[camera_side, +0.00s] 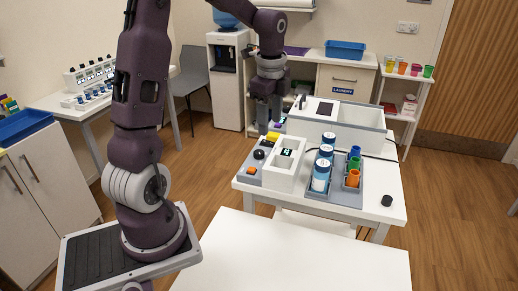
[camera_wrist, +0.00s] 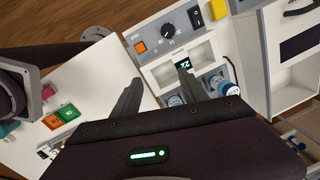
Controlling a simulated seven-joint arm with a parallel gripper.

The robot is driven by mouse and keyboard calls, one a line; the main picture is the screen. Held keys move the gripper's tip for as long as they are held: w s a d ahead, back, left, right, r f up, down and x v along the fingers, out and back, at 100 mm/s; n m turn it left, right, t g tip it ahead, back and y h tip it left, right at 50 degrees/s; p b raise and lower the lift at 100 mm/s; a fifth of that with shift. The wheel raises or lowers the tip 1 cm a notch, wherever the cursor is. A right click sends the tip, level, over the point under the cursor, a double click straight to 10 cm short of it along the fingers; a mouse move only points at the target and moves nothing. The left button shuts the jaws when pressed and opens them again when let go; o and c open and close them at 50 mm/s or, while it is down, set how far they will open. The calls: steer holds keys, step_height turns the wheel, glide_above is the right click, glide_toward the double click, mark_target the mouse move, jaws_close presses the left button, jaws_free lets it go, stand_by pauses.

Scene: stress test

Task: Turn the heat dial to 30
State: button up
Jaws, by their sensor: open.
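The heat dial (camera_wrist: 168,30) is a round black knob with marks around it on a grey panel; its pointer setting is too small to read. In the side view the dial (camera_side: 259,155) sits on the near left of the white device. A small lit display (camera_wrist: 184,64) is on the same device; its digits are hard to read. My gripper (camera_side: 269,124) hangs above the back of the panel, apart from the dial. In the wrist view my gripper (camera_wrist: 159,78) has its two fingers spread, with nothing between them.
An orange button (camera_wrist: 140,47) and a black switch (camera_wrist: 196,17) flank the dial. A yellow piece (camera_side: 273,136) is behind it. Blue-and-white bottles (camera_side: 321,175) and coloured cups stand in a grey rack to the right. A black knob-like piece (camera_side: 387,200) lies front right.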

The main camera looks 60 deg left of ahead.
mark_target(259, 152)
steer(key=a+f+m, duration=0.1)
steer(key=a+f, duration=0.1)
steer(key=a+f+m, duration=0.1)
steer(key=a+f, duration=0.2)
steer(key=w+a+f+m+h, duration=0.1)
steer(key=a+f, duration=0.1)
steer(key=a, duration=0.1)
steer(key=shift+a+f+g, duration=0.15)
steer(key=shift+f+g, duration=0.1)
steer(key=shift+g, duration=0.15)
step_height(259, 152, down, 7)
jaws_close()
